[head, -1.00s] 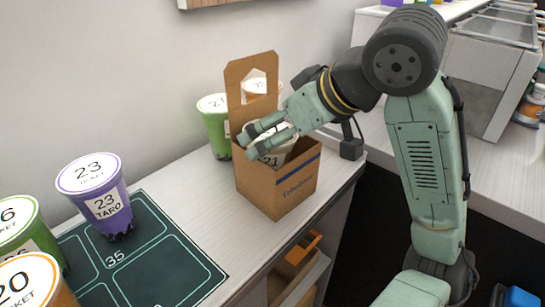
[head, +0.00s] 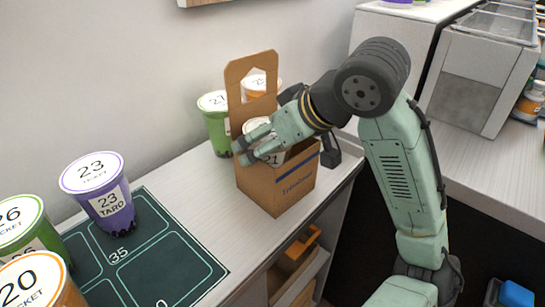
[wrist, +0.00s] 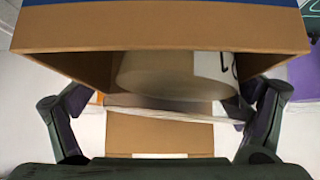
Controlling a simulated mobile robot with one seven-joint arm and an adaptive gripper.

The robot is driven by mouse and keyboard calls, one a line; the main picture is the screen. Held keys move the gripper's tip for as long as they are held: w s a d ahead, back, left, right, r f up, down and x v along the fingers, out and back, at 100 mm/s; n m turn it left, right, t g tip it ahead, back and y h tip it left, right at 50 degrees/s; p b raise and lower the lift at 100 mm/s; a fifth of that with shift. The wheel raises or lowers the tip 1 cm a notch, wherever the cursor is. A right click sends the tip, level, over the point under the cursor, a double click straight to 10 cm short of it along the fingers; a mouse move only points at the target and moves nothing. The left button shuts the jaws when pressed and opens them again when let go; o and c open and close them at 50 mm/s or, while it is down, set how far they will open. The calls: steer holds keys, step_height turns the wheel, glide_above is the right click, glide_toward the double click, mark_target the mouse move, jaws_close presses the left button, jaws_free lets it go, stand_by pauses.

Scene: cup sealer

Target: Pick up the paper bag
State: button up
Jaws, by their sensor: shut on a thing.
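The brown paper bag (head: 278,190) stands upright near the counter edge, with a tall handle panel (head: 235,92) rising at its back left. Its cardboard wall also fills the top of the wrist view (wrist: 160,32). A cup with a white lid (head: 257,125) sits inside, partly hidden by my gripper. My gripper (head: 247,145) reaches in from the right over the bag's opening, with its fingers at the handle panel. It is shut on the bag, with one finger at each side of the panel in the wrist view (wrist: 165,112).
A green cup (head: 216,125) and an orange cup (head: 254,86) stand behind the bag by the wall. A purple cup (head: 103,198) stands on the dark mat (head: 170,270) at left, near more cups. Bare counter (head: 185,180) lies between mat and bag.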

steer(key=shift+c, duration=0.6)
steer(key=shift+r, duration=0.15)
steer(key=shift+r+b, duration=0.5)
steer(key=shift+r, duration=0.9)
steer(key=shift+s+r, duration=0.1)
steer(key=shift+r, duration=0.15)
steer(key=s+d+b, duration=0.2)
steer(key=s, duration=0.5)
steer(key=s+d+r+b, duration=0.1)
steer(key=s+d+b, duration=0.1)
steer(key=s, duration=0.6)
steer(key=shift+d+r, duration=0.25)
steer(key=shift+d, duration=0.35)
steer(key=shift+f+b, duration=0.25)
steer(key=shift+b, duration=0.05)
